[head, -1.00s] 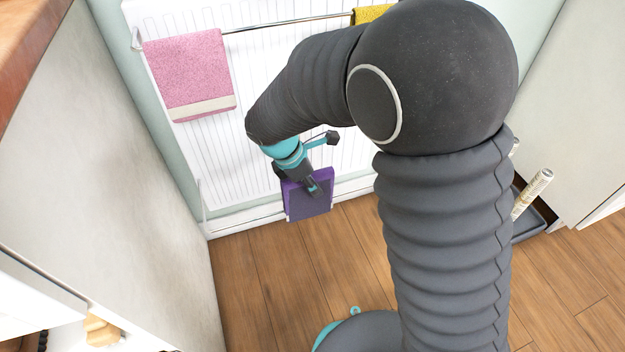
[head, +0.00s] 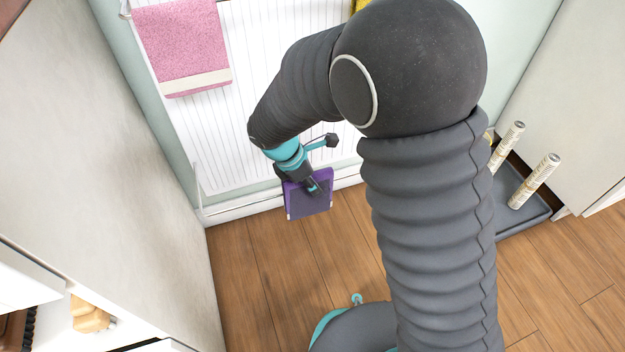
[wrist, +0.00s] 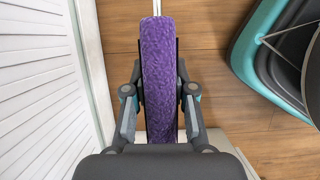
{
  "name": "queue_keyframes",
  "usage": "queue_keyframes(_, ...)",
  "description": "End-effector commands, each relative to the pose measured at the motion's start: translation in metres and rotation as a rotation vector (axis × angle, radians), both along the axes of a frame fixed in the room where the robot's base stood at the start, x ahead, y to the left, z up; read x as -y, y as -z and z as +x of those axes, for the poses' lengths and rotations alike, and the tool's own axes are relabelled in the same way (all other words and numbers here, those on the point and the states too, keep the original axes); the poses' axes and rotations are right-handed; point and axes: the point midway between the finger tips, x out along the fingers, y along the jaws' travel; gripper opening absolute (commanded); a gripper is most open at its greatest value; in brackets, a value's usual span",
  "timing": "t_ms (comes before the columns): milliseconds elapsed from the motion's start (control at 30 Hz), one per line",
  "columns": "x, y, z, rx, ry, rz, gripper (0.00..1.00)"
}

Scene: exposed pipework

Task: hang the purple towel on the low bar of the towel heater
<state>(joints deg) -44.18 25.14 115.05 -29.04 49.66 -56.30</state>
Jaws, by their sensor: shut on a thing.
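The purple towel (head: 307,197) is folded and hangs from my gripper (head: 316,187), low in front of the white towel heater (head: 235,110). In the wrist view the towel (wrist: 158,75) stands edge-on between the two fingers of my gripper (wrist: 159,95), which are shut on it. The heater's white ribbed face also shows at the left of the wrist view (wrist: 40,95). A thin pale rail (wrist: 156,8) shows beyond the towel's far end; I cannot tell if they touch. My arm hides the right part of the heater.
A pink towel (head: 183,45) hangs high on the heater at left. A sliver of yellow towel (head: 361,5) shows at the top. A dark tray (head: 520,205) with pale rolled posts stands right. A pale cabinet side (head: 95,150) bounds the left. Wooden floor (head: 265,270) is clear.

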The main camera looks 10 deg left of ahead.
Motion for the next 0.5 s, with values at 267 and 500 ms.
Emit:
queue_keyframes(267,0.000,0.020,0.000,0.000,0.001,0.000,0.00)
queue_keyframes(500,0.000,0.030,0.000,0.000,0.001,0.000,0.00)
